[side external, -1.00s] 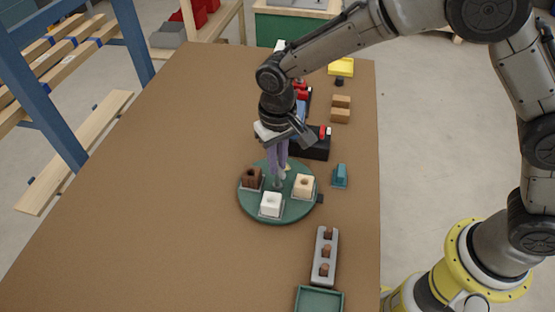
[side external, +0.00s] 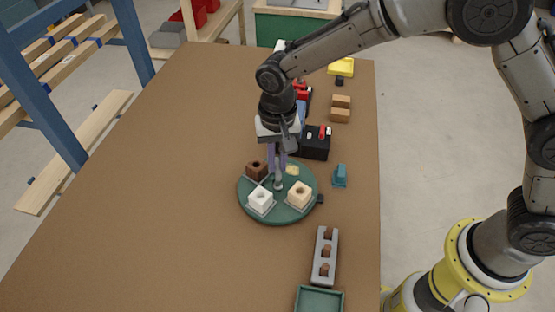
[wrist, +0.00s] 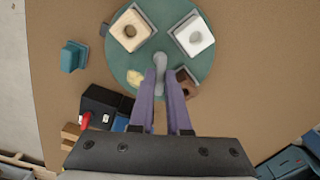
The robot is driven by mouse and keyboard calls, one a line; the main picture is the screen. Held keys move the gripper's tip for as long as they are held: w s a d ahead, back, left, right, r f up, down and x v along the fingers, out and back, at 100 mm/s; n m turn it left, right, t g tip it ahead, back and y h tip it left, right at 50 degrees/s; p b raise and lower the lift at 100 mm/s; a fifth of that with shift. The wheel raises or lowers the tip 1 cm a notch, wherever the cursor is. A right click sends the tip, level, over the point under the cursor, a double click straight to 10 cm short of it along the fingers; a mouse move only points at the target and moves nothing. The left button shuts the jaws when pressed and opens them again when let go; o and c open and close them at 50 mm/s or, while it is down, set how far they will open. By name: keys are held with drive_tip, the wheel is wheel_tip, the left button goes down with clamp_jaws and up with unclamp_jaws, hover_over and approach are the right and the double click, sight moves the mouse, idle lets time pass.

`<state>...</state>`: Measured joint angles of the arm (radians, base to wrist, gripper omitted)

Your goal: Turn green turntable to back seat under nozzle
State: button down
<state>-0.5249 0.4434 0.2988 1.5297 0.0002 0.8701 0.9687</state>
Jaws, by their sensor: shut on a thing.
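The green turntable (side external: 282,216) lies flat on the brown table and also shows in the wrist view (wrist: 120,62). It carries a brown block (side external: 256,168) at the back left, a white block (side external: 260,198) at the front left and a tan block (side external: 299,194) at the right, each with a hole on top. A pale yellow piece (side external: 292,169) shows at its back. My gripper (side external: 278,178) points down at the turntable's middle, its purple fingers shut on the grey centre knob (wrist: 160,60). I cannot clearly make out a nozzle.
A black box with a red part (side external: 316,145) stands just behind the turntable. A small teal piece (side external: 340,177) stands to its right. A grey strip with brown pieces (side external: 319,272) and a green tray (side external: 318,300) lie in front. The table's left side is clear.

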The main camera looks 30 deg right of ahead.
drive_tip(key=shift+r+m, duration=0.1)
drive_tip(key=shift+m, duration=6.4)
drive_tip(key=c, duration=0.9)
unclamp_jaws()
wheel_tip(320, 180, up, 14)
drive_tip(key=shift+f, duration=0.1)
